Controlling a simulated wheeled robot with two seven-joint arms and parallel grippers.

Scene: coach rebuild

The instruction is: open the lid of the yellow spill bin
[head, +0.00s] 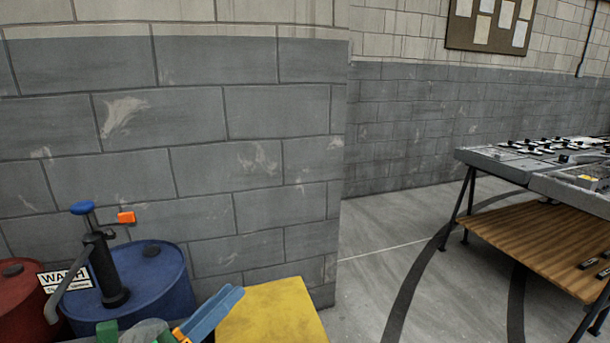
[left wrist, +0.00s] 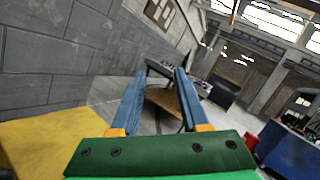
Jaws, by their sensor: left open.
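The yellow spill bin (head: 272,312) shows at the bottom centre of the head view as a flat yellow top, cut off by the lower edge. It looks like a lid lying flat; its hinge and any handle are out of view. The yellow surface also shows at lower left in the left wrist view (left wrist: 45,143). My left gripper (head: 215,310) is just left of the yellow top in the head view, partly cut off. In the left wrist view its two blue fingers (left wrist: 160,75) stand apart with nothing between them. Whether it touches the bin cannot be told. My right gripper is not in view.
A blue drum (head: 160,280) with a hand pump (head: 105,268) stands left of the gripper, beside a red drum (head: 22,300). A block wall (head: 200,130) rises behind. A workbench (head: 530,230) stands at right, with clear floor (head: 400,240) between it and the bin.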

